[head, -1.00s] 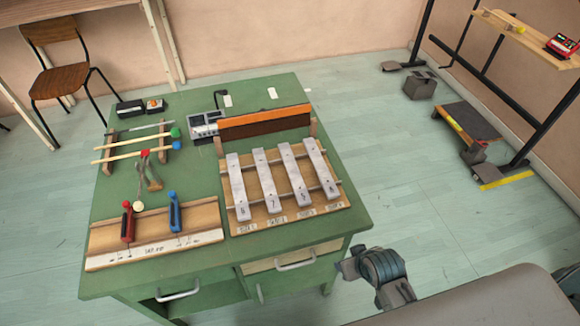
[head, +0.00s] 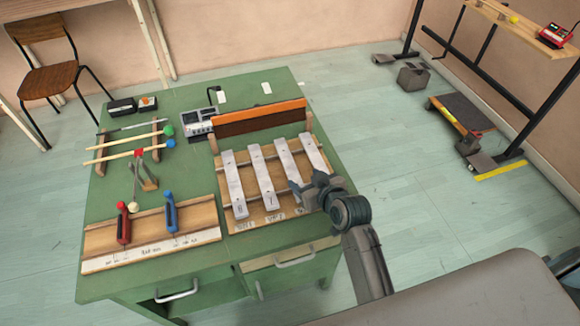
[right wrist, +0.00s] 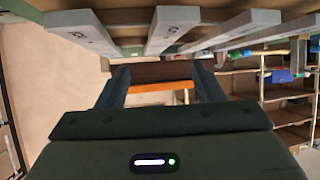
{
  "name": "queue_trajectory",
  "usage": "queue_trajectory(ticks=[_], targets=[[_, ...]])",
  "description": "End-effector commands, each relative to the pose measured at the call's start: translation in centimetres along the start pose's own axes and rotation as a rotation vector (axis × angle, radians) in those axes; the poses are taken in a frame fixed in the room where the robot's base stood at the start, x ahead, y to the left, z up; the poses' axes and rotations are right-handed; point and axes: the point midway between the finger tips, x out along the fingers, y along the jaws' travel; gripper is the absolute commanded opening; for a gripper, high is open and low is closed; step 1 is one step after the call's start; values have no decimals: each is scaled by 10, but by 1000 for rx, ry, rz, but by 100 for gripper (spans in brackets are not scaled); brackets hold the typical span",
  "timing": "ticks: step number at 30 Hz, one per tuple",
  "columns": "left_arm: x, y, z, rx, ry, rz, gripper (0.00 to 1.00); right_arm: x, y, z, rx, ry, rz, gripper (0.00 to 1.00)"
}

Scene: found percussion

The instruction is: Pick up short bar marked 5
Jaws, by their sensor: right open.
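Several pale grey bars lie side by side on a wooden bar frame (head: 238,220) on the green table. The third bar from the left (head: 288,168) carried what looks like a 5 a second ago; its near end is now hidden behind my right gripper (head: 303,188). The first bar (head: 234,185) and second bar (head: 264,180) lie left of the gripper, the fourth bar (head: 315,155) behind it. In the right wrist view my right gripper (right wrist: 161,85) is open and empty between its fingers, with bars (right wrist: 172,28) along the top edge. My left gripper is not in view.
A dark board with an orange top edge (head: 260,115) stands behind the bars. A wooden stand with a red handle (head: 123,224) and a blue handle (head: 170,212) is to the left. Mallets (head: 130,143) rest on a rack.

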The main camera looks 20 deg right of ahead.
Motion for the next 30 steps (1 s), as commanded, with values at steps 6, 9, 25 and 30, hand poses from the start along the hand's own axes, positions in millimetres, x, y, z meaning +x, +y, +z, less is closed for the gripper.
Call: queue_trajectory(ticks=[6, 9, 25, 30], targets=[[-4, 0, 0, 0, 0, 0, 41, 28, 0, 0, 0, -2, 0, 61], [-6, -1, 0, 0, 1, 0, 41, 32, 0, -1, 0, -2, 0, 61], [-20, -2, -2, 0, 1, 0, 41, 82, 1, -2, 0, -3, 1, 61], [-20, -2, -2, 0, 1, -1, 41, 82, 1, -1, 0, -3, 1, 61]])
